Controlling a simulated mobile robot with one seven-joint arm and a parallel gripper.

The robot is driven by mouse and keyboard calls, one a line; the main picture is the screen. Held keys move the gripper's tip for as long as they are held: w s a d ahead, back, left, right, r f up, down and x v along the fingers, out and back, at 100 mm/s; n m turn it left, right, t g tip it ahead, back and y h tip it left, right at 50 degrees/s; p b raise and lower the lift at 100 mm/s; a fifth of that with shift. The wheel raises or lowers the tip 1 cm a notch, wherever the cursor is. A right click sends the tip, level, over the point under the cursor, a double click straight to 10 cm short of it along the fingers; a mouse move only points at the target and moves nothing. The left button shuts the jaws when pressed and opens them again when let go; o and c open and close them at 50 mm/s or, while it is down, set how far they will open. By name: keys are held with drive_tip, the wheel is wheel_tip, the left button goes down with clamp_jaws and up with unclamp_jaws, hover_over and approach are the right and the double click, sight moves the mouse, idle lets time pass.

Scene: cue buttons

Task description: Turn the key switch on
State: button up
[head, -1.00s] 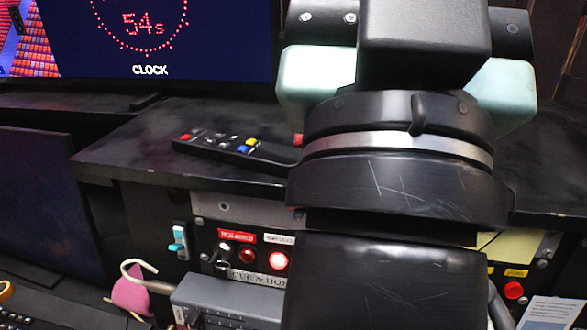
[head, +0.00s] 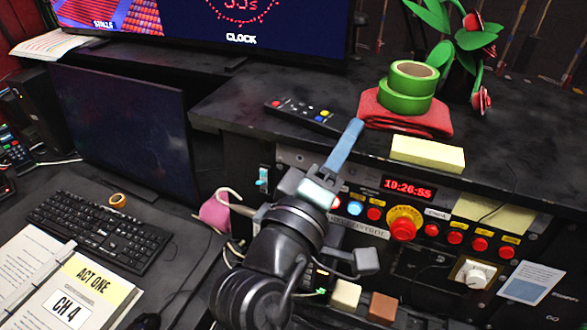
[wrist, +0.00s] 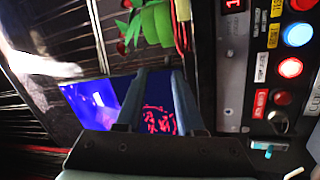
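The key switch (wrist: 278,120) shows in the wrist view at lower right, a silver switch beside a red label (wrist: 260,103) on the panel. In the head view my arm hides it. My gripper (head: 356,124) is in front of the cue panel in the head view, its blue-grey fingers pointing up and right toward the desk top. In the wrist view the two fingers (wrist: 160,75) stand apart with the clock screen showing between them. The gripper is open and empty, well to the left of the key switch in that view.
The panel carries a lit blue button (head: 355,208), a large red emergency-style button (head: 403,228) and several red buttons. Green tape rolls (head: 405,88) sit on a red cloth above. A remote (head: 302,115) lies on the shelf. A monitor (head: 125,125) stands left.

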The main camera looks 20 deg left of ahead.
drive_tip(key=s+a+f+n+g+y+p, duration=0.1)
drive_tip(key=s+a+f+n+p, duration=0.5)
drive_tip(key=n, duration=0.6)
drive_tip(key=s+a+f+n+g+y+p, duration=0.1)
drive_tip(key=s+a+f+n+p, duration=0.25)
drive_tip(key=s+f+n, duration=0.65)
drive_tip(key=shift+n, duration=0.4)
drive_tip(key=w+p, duration=0.1)
drive_tip(key=w, duration=0.4)
drive_tip(key=w+r+p, duration=0.1)
drive_tip(key=w, duration=0.4)
drive_tip(key=w+p, duration=0.1)
drive_tip(key=w, duration=0.4)
drive_tip(key=shift+d+r, duration=0.2)
drive_tip(key=shift+d, duration=0.15)
clamp_jaws()
